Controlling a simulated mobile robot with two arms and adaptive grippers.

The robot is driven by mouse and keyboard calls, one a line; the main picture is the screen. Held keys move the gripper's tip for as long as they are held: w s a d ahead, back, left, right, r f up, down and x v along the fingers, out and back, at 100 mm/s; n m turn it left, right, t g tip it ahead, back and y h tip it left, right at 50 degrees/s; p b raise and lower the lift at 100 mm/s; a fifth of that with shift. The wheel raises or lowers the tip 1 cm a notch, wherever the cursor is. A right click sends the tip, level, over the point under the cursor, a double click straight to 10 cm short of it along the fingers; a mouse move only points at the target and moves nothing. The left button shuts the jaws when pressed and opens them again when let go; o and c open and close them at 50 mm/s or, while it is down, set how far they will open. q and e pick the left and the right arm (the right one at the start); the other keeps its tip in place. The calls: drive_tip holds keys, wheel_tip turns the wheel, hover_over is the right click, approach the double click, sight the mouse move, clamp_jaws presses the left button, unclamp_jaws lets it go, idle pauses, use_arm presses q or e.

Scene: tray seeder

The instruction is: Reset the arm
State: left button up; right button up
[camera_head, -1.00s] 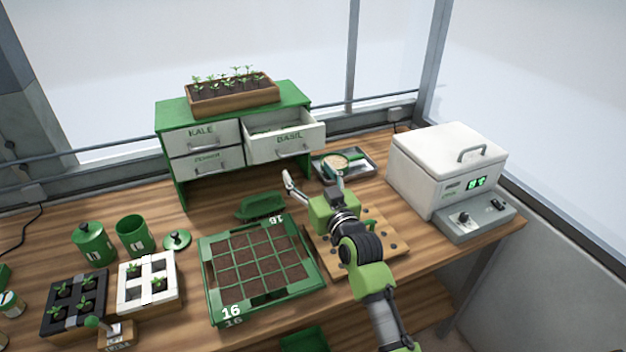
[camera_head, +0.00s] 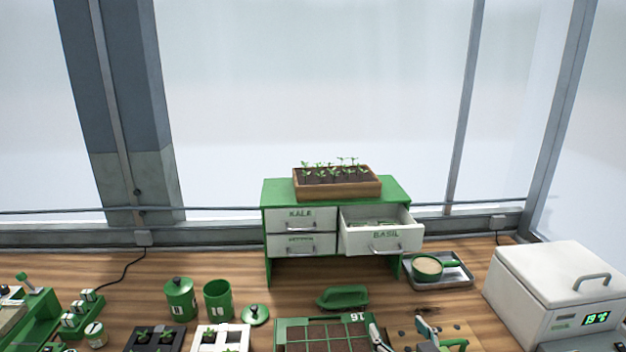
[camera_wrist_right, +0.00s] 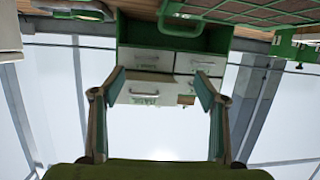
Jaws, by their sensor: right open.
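In the right wrist view the open fingers (camera_wrist_right: 161,90) frame the seed cabinet, which appears upside down there. Most of my right arm is below the head view. My left gripper is not in view.
The green cabinet (camera_head: 269,215) has its BASIL drawer (camera_head: 357,242) pulled out. A metal tray (camera_head: 463,278) with a green scoop (camera_head: 430,266) stands right of it. A white box (camera_head: 545,267) is at the right. Cans and seedling pots stand at the left.

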drive_tip(key=s+f+g, duration=0.4)
drive_tip(key=s+f, duration=0.1)
drive_tip(key=s, duration=0.6)
drive_tip(key=s+f+g+h, duration=0.1)
drive_tip(key=s+f+g, duration=0.3)
drive_tip(key=s, duration=0.7)
drive_tip(key=s+f+g, duration=0.3)
drive_tip(key=s+f, duration=0.2)
drive_tip(key=s, duration=0.6)
wheel_tip(320, 180, down, 27)
drive_tip(key=s+g+b, duration=0.1)
drive_tip(key=g+b, duration=0.1)
drive_tip(key=s+d+f+n+b, duration=0.1)
drive_tip(key=s+d+f+b, duration=0.1)
drive_tip(key=s+f, duration=1.5)
wheel_tip(320, 180, down, 2)
drive_tip(key=shift+s+d+f+g+h, duration=0.1)
drive_tip(key=shift+s+d+g+h, duration=0.05)
drive_tip(key=shift+s+g+h, duration=0.2)
